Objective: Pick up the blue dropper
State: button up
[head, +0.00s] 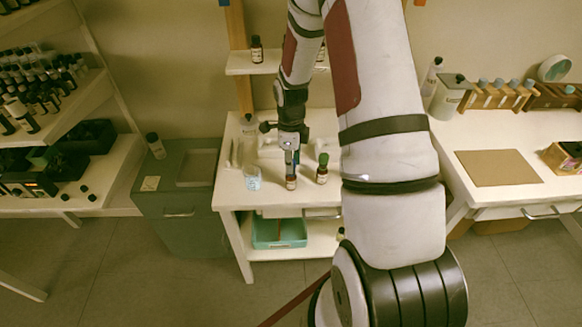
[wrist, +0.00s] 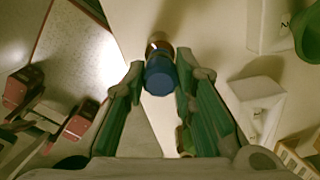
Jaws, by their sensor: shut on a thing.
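My gripper (head: 291,160) points straight down over the small white table in the head view. In the wrist view my gripper (wrist: 160,78) has its two green fingers on either side of the blue dropper (wrist: 160,77), shut on its blue top. The small dark bottle (head: 291,183) under the fingers shows in the head view, with a pale label, upright at the table top. The fingers hide most of the blue top there. I cannot tell whether the bottle touches the table.
A dark bottle with a green top (head: 322,168) stands close right of my gripper. A clear glass beaker (head: 253,178) stands to the left, near the front edge of the white table (head: 232,191). A grey cabinet (head: 180,228) stands left of the table. A teal tray (head: 278,232) sits below.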

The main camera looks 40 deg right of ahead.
jog(key=shift+r, duration=0.15)
jog(key=shift+r+b, duration=0.65)
jog(key=shift+r, duration=4.25)
jog(key=shift+f, duration=0.15)
jog(key=shift+f+b, duration=0.45)
jog(key=shift+f, duration=0.45)
jog(key=shift+c, duration=0.4)
grip_shut()
jog(key=shift+f+b, duration=1.9)
jog(key=shift+f, duration=2)
